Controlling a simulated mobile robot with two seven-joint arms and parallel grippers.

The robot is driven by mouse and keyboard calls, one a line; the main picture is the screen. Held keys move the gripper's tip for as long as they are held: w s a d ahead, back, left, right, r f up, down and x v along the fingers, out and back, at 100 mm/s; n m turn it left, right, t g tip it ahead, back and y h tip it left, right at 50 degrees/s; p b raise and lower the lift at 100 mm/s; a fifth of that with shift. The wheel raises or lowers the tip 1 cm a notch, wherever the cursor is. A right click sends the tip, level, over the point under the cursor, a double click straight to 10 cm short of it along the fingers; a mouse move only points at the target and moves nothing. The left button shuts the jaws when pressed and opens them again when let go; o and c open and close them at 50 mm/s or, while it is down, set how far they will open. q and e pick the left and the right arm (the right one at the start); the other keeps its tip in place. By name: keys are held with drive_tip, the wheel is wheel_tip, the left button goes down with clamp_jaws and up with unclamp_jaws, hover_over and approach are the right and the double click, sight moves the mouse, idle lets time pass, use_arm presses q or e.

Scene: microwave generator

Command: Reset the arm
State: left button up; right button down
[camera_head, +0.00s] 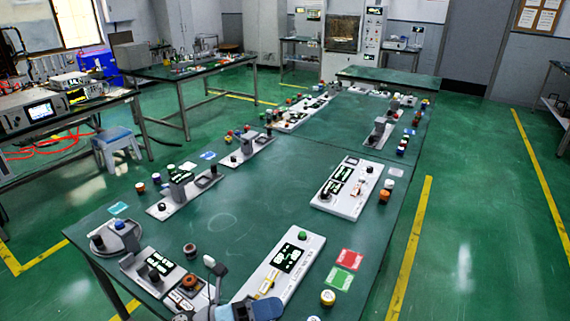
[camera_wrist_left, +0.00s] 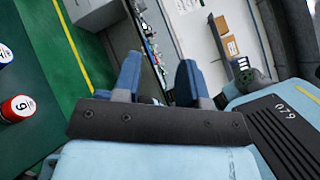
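My left gripper (camera_head: 249,309) shows at the bottom edge of the head view, as blue finger parts over the near edge of the green table (camera_head: 225,215). In the left wrist view its two blue fingers (camera_wrist_left: 158,80) stand apart with a gap between them, and I see nothing held there. The wrist view looks past the fingers toward a wall and a distant bench, with the picture tilted. My right gripper is not in view. Most of the left arm is out of the head view.
A white panel with a display (camera_head: 283,268) and a grey panel with a dark knob (camera_head: 153,271) lie near the gripper. Red (camera_head: 348,259) and green (camera_head: 339,279) cards lie to the right. A red numbered cylinder (camera_wrist_left: 17,109) shows in the wrist view. The table's middle is mostly clear.

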use_arm(q)
drive_tip(key=s+a+f+n+t+y+p, duration=0.1)
drive_tip(key=a+f+n+t+y, duration=0.4)
drive_tip(key=n, duration=0.8)
drive_tip(key=s+a+f+n+t+y+p, duration=0.1)
drive_tip(key=a+f+n+t+y+p, duration=0.15)
drive_tip(key=a+n+t+y, duration=0.75)
drive_tip(key=s+a+f+n+g+y, duration=0.1)
drive_tip(key=s+a+f+n+g, duration=0.1)
drive_tip(key=s+f+n+g, duration=0.6)
wheel_tip(320, 180, down, 2)
drive_tip(key=s+n, duration=0.2)
drive_tip(key=n, duration=0.3)
drive_tip(key=shift+f+n+g+p, duration=0.25)
drive_tip(key=shift+n+g+p, duration=0.05)
drive_tip(key=shift+p, duration=0.1)
drive_tip(key=shift+s, duration=0.1)
